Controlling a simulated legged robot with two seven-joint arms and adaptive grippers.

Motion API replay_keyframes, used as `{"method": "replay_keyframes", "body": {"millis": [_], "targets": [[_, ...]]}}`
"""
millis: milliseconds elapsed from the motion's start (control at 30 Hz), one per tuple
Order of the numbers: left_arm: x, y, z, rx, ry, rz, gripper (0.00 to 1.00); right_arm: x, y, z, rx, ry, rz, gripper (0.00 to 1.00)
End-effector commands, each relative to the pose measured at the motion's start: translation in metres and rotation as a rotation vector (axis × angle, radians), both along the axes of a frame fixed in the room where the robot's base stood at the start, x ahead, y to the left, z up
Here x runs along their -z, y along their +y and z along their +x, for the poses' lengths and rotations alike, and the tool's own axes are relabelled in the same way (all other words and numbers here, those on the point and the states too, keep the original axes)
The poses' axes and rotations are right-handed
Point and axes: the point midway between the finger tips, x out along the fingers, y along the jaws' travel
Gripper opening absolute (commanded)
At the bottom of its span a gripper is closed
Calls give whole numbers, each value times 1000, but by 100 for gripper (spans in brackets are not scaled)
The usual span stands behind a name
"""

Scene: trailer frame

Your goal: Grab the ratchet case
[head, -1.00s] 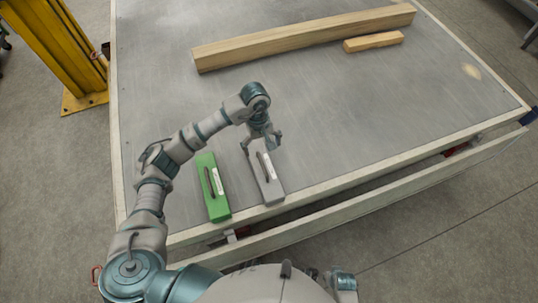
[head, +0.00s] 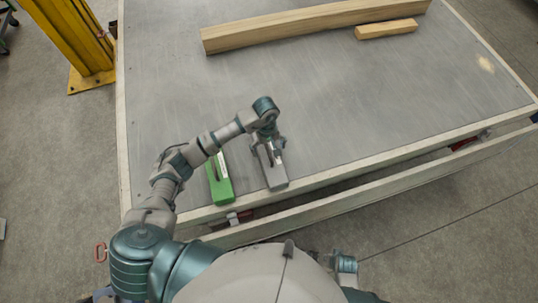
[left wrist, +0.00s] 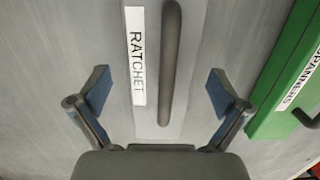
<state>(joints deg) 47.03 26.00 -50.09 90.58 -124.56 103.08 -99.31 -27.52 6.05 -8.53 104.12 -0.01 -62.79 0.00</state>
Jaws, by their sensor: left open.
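The grey ratchet case (head: 274,179) lies flat on the trailer bed near its front edge. In the left wrist view the case (left wrist: 190,110) shows a white "RATCHET" label and a dark bar handle (left wrist: 170,65). My left gripper (head: 270,148) is over the far part of the case. In the left wrist view my left gripper (left wrist: 155,90) is open, with one finger on each side of the case and the handle between them. I cannot tell how high the fingers are above the bed.
A green case (head: 222,188) lies just left of the grey one; the left wrist view shows its "SPANNERS" label (left wrist: 300,80). A long wooden beam (head: 310,25) and a short block (head: 386,29) lie at the back. A yellow post (head: 75,45) stands left of the bed.

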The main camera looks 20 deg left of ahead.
Motion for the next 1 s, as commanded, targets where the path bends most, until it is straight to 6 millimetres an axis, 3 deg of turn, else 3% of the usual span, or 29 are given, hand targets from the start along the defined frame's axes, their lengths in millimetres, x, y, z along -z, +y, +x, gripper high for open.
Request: {"method": "replay_keyframes", "body": {"millis": [200,533,833,867,1000], "targets": [[35,-2,-5,-2,5,0,100,1,0,-1,0,5,0,38],[42,-2,-4,-1,1,0,98,-7,1,3,1,-8,3,38],[42,-2,-5,-1,1,0,22,-5,1,1,1,-3,2,38],[42,-3,-4,-1,0,-1,18,-4,0,1,1,-2,1,38],[42,-3,-4,-1,1,0,18,-4,0,0,1,0,0,38]]}}
